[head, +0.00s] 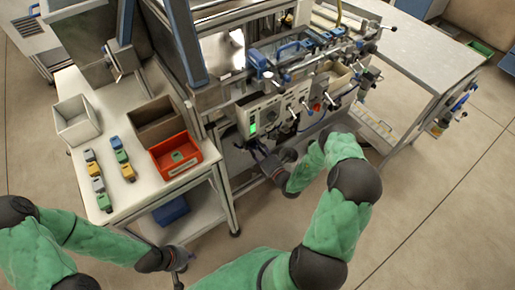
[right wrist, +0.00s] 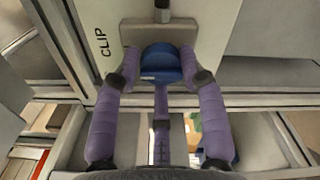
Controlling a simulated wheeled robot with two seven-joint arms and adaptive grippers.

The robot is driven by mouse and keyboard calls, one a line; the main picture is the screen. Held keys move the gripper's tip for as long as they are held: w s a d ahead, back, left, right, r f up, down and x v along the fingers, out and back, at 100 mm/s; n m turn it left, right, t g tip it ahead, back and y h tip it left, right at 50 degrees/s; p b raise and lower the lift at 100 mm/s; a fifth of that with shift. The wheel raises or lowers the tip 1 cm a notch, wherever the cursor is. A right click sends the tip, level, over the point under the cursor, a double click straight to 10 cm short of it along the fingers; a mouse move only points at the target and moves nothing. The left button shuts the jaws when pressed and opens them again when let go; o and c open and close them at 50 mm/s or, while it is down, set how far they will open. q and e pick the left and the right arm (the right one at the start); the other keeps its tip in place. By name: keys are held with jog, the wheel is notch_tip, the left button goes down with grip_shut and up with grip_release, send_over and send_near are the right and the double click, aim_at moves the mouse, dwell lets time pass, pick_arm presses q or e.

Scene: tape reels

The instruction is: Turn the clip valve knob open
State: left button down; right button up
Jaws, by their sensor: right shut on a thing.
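The clip valve knob (right wrist: 160,62) is blue and round-edged, on a grey mount (right wrist: 190,32) beside the black label CLIP (right wrist: 102,42) in the right wrist view. My right gripper (right wrist: 160,78) has its purple fingers closed on either side of the knob. In the head view my right gripper (head: 259,152) is at the lower front of the machine, and the knob cannot be made out there. My left gripper (head: 182,266) is low in front of the side table, away from the machine; its fingers are too small to judge.
The machine's control panel (head: 272,112) with a green screen and several levers is just above my right gripper. The side table (head: 98,205) at left holds a red bin (head: 188,168), a white bin (head: 80,130), a brown bin and several small coloured blocks.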

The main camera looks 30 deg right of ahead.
jog(key=shift+w+d+r, duration=0.2)
jog(key=shift+d+r, duration=0.1)
jog(key=shift+d, duration=0.15)
jog(key=o, duration=1.1)
jog(key=shift+s+a+f, duration=0.1)
jog(key=shift+f, duration=0.05)
jog(key=shift+s+a, duration=0.1)
jog(key=s, duration=0.8)
jog(key=s+d, duration=0.1)
jog(key=s, duration=0.2)
jog(key=shift+s, duration=0.4)
